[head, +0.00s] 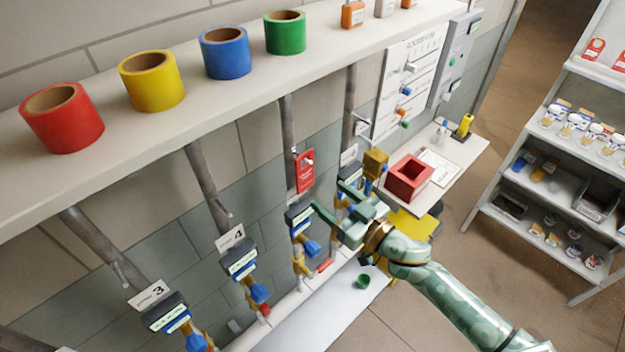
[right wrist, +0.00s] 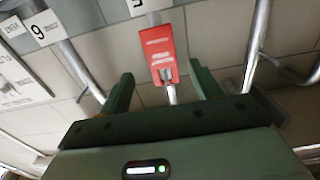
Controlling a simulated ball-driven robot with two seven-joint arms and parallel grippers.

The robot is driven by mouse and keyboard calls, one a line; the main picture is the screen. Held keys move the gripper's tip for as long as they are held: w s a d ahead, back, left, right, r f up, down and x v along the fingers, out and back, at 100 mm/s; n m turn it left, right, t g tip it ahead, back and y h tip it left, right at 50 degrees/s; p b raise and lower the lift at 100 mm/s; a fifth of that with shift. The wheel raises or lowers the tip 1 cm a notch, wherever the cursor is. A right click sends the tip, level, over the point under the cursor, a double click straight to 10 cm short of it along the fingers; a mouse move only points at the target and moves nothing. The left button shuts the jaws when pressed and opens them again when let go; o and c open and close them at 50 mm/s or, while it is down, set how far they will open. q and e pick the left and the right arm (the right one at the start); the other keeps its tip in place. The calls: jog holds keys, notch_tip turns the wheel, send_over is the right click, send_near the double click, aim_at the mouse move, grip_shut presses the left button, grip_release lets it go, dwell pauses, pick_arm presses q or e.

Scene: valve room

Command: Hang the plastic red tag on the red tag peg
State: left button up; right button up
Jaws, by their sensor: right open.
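A red tag (head: 305,172) with white print hangs flat in front of a grey pipe, with a small pale peg at its top. In the right wrist view the red tag (right wrist: 160,52) shows between and beyond the two fingers, with a small grey peg or hook at its near end. My right gripper (head: 330,198) is open and empty, just below and to the right of the tag, apart from it. Its fingers also show in the right wrist view (right wrist: 160,90). My left gripper is not in view.
Tape rolls in red (head: 62,118), yellow (head: 151,81), blue and green stand on the shelf above. Blue-handled valves (head: 240,265) line the pipes. A white board with pegs (head: 408,80) and a red open box (head: 409,178) are to the right, before a stocked rack (head: 570,130).

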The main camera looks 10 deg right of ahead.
aim_at(306, 174)
jog(key=b+x, duration=0.1)
jog(key=x, duration=0.9)
jog(key=shift+b, duration=0.3)
jog(key=c, duration=0.9)
jog(key=shift+c, duration=0.2)
jog(key=shift+r+p, duration=0.65)
jog(key=shift+p, duration=0.15)
jog(key=shift+s, duration=0.1)
